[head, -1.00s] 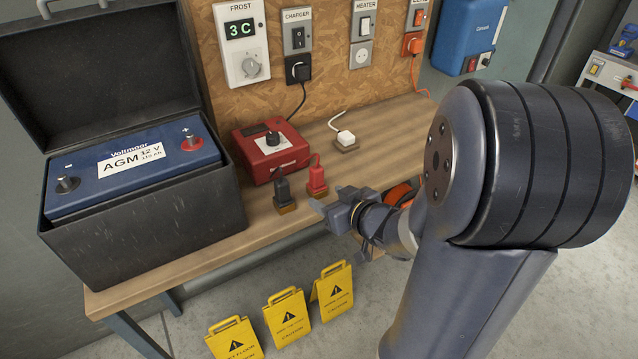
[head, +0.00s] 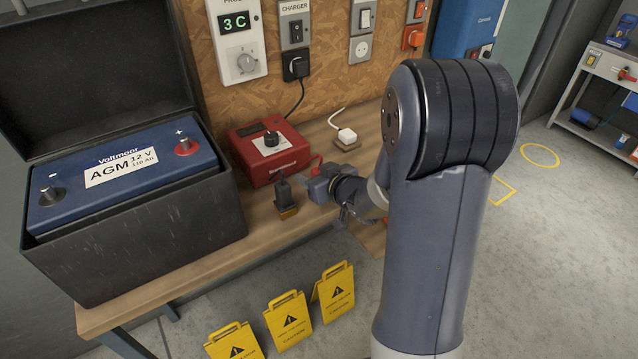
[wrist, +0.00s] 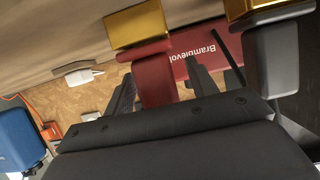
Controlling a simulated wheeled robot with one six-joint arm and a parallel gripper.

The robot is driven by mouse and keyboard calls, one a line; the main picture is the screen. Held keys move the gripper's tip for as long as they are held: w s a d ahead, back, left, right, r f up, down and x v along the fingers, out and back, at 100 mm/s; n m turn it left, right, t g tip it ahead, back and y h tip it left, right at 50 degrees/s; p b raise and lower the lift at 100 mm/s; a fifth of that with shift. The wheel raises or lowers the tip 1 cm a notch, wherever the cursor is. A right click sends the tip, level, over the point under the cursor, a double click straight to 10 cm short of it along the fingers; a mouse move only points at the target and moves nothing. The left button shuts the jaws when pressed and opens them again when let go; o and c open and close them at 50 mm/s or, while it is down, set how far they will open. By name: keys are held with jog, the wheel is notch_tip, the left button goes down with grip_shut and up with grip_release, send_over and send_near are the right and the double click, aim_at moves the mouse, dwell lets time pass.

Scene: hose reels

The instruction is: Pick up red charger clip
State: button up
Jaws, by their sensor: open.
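The red charger clip (wrist: 154,78) shows in the wrist view with its gold jaw end at the top of the picture. In the head view my gripper (head: 322,187) hides most of it, and only a bit of red (head: 316,164) shows behind. My gripper is open, and its two dark fingers (wrist: 163,88) appear on either side of the red clip's body in the wrist view. I cannot tell whether they touch it. The black charger clip (head: 284,193) stands on its block just left of my gripper; it also shows in the wrist view (wrist: 271,57).
The red charger box (head: 265,150) sits behind the clips on the wooden bench (head: 225,243). A white plug (head: 346,136) lies at the back. The battery in its open black case (head: 140,240) fills the bench's left. Yellow signs (head: 288,322) stand on the floor in front.

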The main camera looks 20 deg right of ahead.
jog(key=shift+w, duration=0.1)
jog(key=c, duration=1.1)
